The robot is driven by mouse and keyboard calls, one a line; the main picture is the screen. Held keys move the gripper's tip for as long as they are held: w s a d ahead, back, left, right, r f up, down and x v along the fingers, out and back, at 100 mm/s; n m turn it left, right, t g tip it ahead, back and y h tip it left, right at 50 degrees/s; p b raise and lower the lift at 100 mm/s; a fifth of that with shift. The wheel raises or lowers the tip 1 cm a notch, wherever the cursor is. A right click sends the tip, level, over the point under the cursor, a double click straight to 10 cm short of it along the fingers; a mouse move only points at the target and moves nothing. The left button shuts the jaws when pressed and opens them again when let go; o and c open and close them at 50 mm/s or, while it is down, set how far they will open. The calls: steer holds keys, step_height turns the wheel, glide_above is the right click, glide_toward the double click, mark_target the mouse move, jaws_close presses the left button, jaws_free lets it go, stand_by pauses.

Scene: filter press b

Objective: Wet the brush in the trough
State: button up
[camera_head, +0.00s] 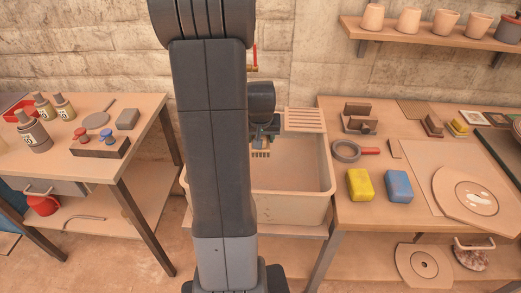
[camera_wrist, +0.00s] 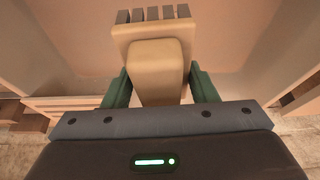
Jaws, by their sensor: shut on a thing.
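The brush (camera_wrist: 155,32) has a pale wooden body and a row of dark bristle tufts at its far end. My gripper (camera_wrist: 161,90) is shut on its body, with a green finger on each side. In the head view the brush (camera_head: 261,154) hangs below my gripper (camera_head: 264,137), bristles down, over the back part of the trough opening. The trough (camera_head: 290,208) is a deep cream basin, and my arm hides its left part. I cannot tell whether the bristles touch anything, and no water surface is clear.
A slatted wooden rack (camera_head: 306,119) lies at the trough's back right. A yellow sponge (camera_head: 360,185), a blue sponge (camera_head: 398,186) and a magnifier (camera_head: 346,151) lie on the right table. A red-handled tap (camera_head: 253,64) is on the wall behind. Bottles (camera_head: 35,135) stand on the left table.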

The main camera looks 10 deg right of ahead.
steer(key=shift+r+p, duration=1.35)
steer(key=shift+r, duration=0.95)
stand_by(0.4)
steer(key=shift+r+p, duration=1.4)
steer(key=shift+r, duration=0.65)
steer(key=shift+f, duration=0.1)
